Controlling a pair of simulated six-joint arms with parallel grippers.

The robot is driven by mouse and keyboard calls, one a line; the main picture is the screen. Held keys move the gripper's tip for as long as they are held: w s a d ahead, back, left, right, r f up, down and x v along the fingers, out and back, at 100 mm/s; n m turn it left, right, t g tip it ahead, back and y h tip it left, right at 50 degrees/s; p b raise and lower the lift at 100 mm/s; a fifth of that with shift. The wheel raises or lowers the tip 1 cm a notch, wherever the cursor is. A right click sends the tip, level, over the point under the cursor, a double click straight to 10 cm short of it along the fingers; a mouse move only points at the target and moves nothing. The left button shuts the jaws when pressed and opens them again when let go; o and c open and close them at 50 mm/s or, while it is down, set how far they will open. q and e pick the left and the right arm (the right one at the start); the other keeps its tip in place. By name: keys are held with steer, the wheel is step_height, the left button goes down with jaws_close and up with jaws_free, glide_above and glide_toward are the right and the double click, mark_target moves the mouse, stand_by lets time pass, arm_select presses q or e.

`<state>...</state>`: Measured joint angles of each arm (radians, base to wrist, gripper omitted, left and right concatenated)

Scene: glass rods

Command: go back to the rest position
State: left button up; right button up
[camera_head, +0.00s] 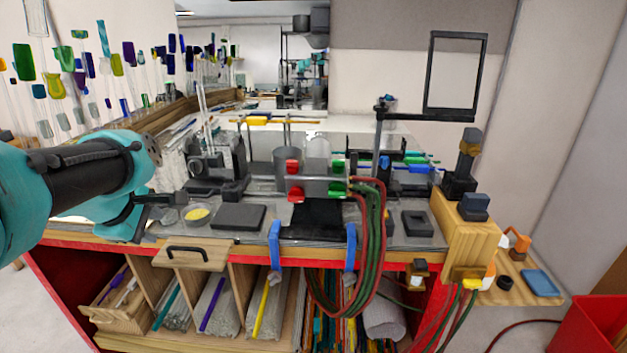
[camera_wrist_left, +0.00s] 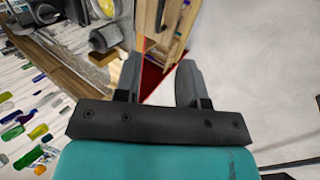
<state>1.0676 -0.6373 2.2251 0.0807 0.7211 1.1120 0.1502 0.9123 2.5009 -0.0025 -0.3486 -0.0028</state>
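My left gripper (camera_head: 168,203) shows in the head view at the left, on a teal and black arm. It is at the left end of the workbench (camera_head: 345,248), near a small dish with yellow in it (camera_head: 197,215). In the left wrist view the two dark fingers of my left gripper (camera_wrist_left: 158,78) stand apart with nothing between them. My right arm and right gripper are not in view.
A torch with red and green hoses (camera_head: 318,187) stands mid-bench. Glass rods (camera_head: 215,305) lie in the cubbies below. Colored glass pieces (camera_head: 75,65) hang on the left wall. A wooden shelf (camera_head: 520,285) and a red bin (camera_head: 592,327) are at right.

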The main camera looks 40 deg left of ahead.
mark_target(185, 248)
arm_select(q)
steer(key=shift+s+d+r, duration=0.2)
steer(key=shift+r, duration=0.2)
steer(key=x, duration=1.4)
steer(key=shift+f, duration=0.15)
steer(key=shift+s, duration=0.1)
stand_by(0.4)
steer(key=shift+x, duration=1.65)
steer(key=shift+w+d, duration=0.1)
steer(key=shift+w, duration=0.15)
steer(key=shift+s+f, duration=0.1)
steer(key=shift+s, duration=0.1)
stand_by(0.6)
stand_by(0.4)
